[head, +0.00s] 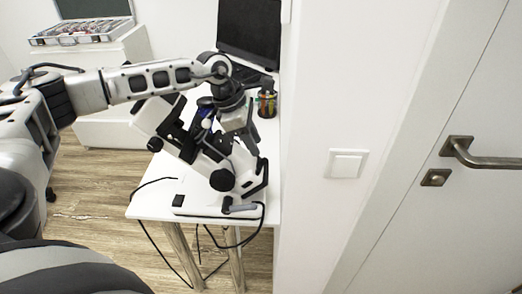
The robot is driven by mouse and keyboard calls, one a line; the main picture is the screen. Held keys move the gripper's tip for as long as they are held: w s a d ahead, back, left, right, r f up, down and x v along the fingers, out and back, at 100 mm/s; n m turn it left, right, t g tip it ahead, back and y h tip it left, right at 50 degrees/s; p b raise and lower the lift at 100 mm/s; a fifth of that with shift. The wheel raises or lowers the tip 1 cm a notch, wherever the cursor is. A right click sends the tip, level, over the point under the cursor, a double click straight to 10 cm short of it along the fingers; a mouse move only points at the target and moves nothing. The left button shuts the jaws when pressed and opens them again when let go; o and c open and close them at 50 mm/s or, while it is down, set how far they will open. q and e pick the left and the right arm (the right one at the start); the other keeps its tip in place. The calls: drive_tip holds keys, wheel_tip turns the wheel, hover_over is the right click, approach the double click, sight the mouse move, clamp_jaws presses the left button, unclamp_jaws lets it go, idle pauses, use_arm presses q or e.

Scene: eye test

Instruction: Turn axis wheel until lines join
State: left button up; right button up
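The white and black eye-test instrument (150,118) stands tilted on its white base on a small white table (148,207). A round black knob (222,180) shows on its near side. I cannot tell which part is the axis wheel, and no lines can be made out. My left arm reaches in from the left, above the instrument. My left gripper (246,140) points down at the instrument's upper right side, overlapping it in the picture. I cannot tell whether it touches, or whether its fingers are open or shut. My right gripper is not in view.
A pen cup (267,103) and a dark monitor (249,32) stand farther back on the table. Black cables (150,240) hang from its front edge. A white wall with a switch (346,164) and a door handle (480,158) are on the right. A cabinet (115,75) bears a lens case (82,32).

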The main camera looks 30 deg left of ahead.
sight(263, 159)
use_arm(q)
drive_tip(key=x, duration=0.5)
drive_tip(key=shift+p, duration=0.3)
clamp_jaws()
